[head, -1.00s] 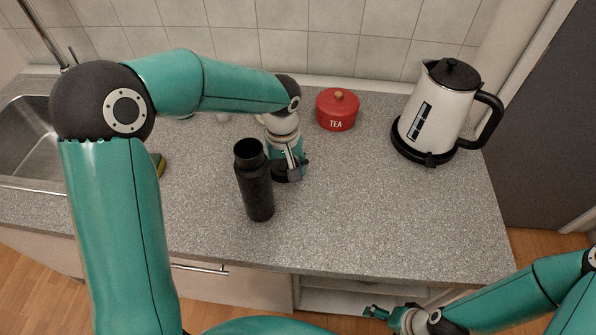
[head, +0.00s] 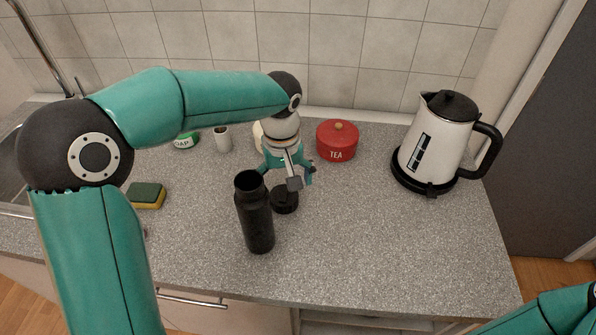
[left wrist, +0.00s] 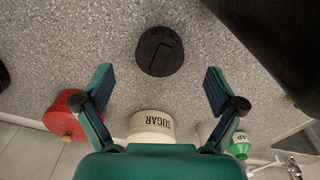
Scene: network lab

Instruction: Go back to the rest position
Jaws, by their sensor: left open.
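My left gripper (head: 300,180) is open and empty, just above and behind a round black lid (head: 284,200) that lies on the counter. In the left wrist view the lid (left wrist: 160,52) lies beyond the spread fingers of the gripper (left wrist: 160,82), apart from both. A black bottle (head: 256,215) with an open mouth stands upright to the left and in front of the lid. It shows as a large dark shape (left wrist: 275,40) at the top right of the left wrist view. Part of my right arm shows at the bottom right corner; its gripper is outside the views.
A red tea tin (head: 337,143) and a white kettle (head: 432,145) on its black base stand to the right. A sugar jar (left wrist: 152,123), a white cup (head: 222,139), a soap container (head: 186,141) and a sponge (head: 147,195) are also there. The front-right counter is clear.

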